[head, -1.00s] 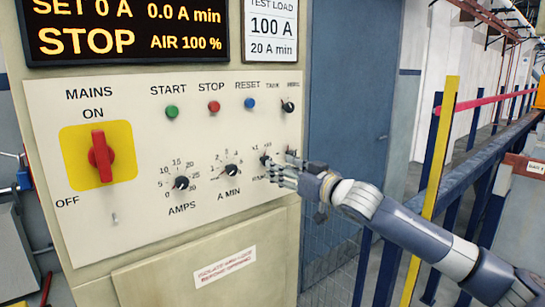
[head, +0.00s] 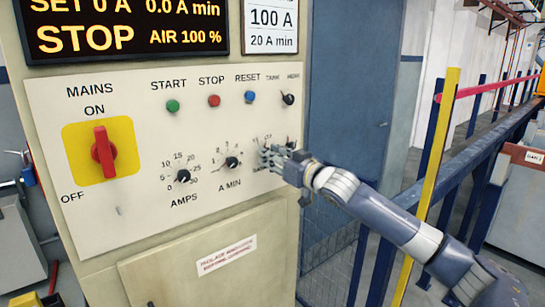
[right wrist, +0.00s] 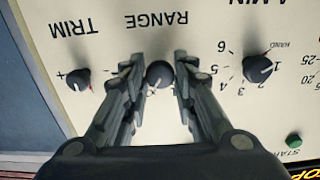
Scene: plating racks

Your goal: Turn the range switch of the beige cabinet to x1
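The range switch, a round black knob (right wrist: 158,75), sits under the upside-down word RANGE in the right wrist view. A pale pointer mark shows at its lower edge; the fingers hide most of its scale. My right gripper (right wrist: 159,80) has one finger on each side of the knob, spread about its width. I cannot tell whether they touch it. In the head view my right gripper (head: 268,157) is at the right side of the beige cabinet's panel (head: 130,215) and covers the switch. My left gripper is not in view.
The trim knob (right wrist: 77,79) and the A MIN knob (right wrist: 262,68) flank the range switch. The amps knob (head: 183,176), red mains switch (head: 103,152) and several buttons share the panel. A yellow post (head: 432,170) and blue rails stand to the right.

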